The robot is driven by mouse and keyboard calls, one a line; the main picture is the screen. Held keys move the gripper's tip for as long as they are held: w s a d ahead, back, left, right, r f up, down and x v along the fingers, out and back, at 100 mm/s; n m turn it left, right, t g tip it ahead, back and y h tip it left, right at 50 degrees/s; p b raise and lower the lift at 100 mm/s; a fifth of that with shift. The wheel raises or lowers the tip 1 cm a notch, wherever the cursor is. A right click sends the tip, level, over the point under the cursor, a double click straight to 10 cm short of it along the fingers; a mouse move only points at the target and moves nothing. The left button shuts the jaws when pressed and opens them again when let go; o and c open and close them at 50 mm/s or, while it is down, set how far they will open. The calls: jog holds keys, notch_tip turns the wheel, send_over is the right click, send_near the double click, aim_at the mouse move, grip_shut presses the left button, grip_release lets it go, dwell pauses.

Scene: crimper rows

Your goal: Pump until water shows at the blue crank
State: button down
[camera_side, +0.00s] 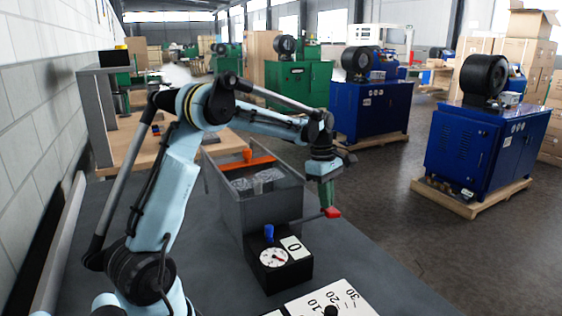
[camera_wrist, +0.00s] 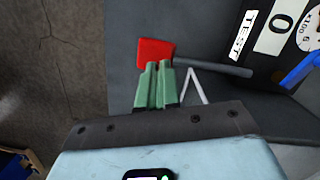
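A red lever handle (camera_side: 332,213) sits on a grey rod (camera_wrist: 215,67) that comes from a black box (camera_side: 291,273) with a round dial (camera_side: 273,257) and a white plate reading 0 (camera_side: 294,247). The handle also shows in the wrist view (camera_wrist: 153,48). My gripper (camera_side: 326,203) points down at the red handle; its green fingers (camera_wrist: 158,66) are together, with their tips at the handle's edge. I cannot tell whether they touch it. A blue crank (camera_side: 269,232) stands on the box; its blue part also shows in the wrist view (camera_wrist: 301,70). I see no water at it.
A grey open tank (camera_side: 219,205) with an orange bar (camera_side: 247,162) stands behind the box. A white scale plate (camera_side: 325,300) marked 10, 20, 30 lies at the front. The dark bench (camera_side: 390,285) is clear to the right. Blue machines (camera_side: 480,150) stand farther off.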

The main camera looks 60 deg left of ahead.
notch_tip(320, 180, up, 8)
jog(key=a, duration=0.1)
jog(key=shift+s, duration=0.2)
dwell(0.9)
jog(key=shift+w+d+r+y, duration=0.1)
jog(key=shift+d+r+y, duration=0.1)
jog(key=shift+r, duration=0.4)
jog(key=shift+w+d+r+y, duration=0.1)
jog(key=shift+d+r, duration=0.1)
jog(key=shift+r, duration=0.35)
jog(key=shift+f, duration=0.1)
jog(key=shift+w+d+f, duration=0.1)
jog(key=shift+d+f, duration=0.1)
jog(key=shift+f, duration=1.5)
jog(key=shift+d+f, duration=0.15)
jog(key=shift+f, duration=1.55)
